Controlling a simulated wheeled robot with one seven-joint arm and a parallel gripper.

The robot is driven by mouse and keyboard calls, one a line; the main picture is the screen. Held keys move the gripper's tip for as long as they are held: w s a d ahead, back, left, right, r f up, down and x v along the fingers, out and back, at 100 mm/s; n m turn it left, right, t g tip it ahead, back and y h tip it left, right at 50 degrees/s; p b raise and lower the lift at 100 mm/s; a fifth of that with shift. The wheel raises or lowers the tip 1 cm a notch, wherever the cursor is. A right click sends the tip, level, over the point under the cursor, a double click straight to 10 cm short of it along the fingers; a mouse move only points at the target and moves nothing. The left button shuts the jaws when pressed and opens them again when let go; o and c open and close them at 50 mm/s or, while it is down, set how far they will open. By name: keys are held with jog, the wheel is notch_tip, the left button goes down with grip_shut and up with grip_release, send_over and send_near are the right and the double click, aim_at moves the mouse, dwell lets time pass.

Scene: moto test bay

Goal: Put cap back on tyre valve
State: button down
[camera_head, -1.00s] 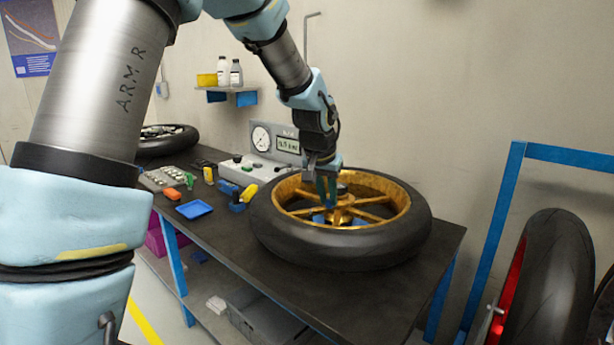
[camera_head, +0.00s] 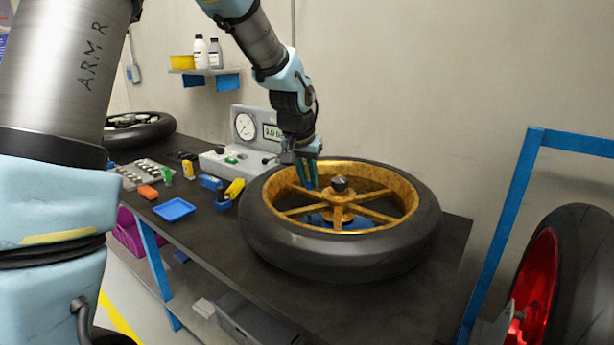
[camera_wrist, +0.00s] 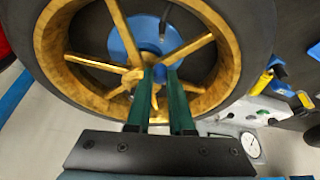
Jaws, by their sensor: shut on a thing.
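The wheel, a black tyre (camera_head: 340,254) on a gold spoked rim (camera_head: 403,200), lies flat on the bench. It fills the upper part of the wrist view (camera_wrist: 222,75). My gripper (camera_head: 309,186) points down inside the rim at its far left, left of the hub. Its green fingers (camera_wrist: 160,72) are shut on a small blue piece (camera_wrist: 159,73), seemingly the valve cap, mostly hidden between the tips.
A gauge unit (camera_head: 236,160) with dial and display stands behind the wheel, close to my gripper. A blue tray (camera_head: 174,209) and small coloured tools (camera_head: 234,189) lie left of the wheel. A red-rimmed wheel (camera_head: 535,280) and blue frame (camera_head: 500,220) stand at right.

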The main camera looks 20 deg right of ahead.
notch_tip(320, 180, down, 5)
jog(key=b, duration=0.3)
jog(key=shift+f+b, duration=0.2)
jog(key=shift+b, duration=0.1)
dwell(1.1)
jog(key=shift+f, duration=0.1)
dwell(1.0)
jog(key=c, duration=0.7)
grip_release()
jog(key=shift+o, duration=0.3)
jog(key=o, duration=0.4)
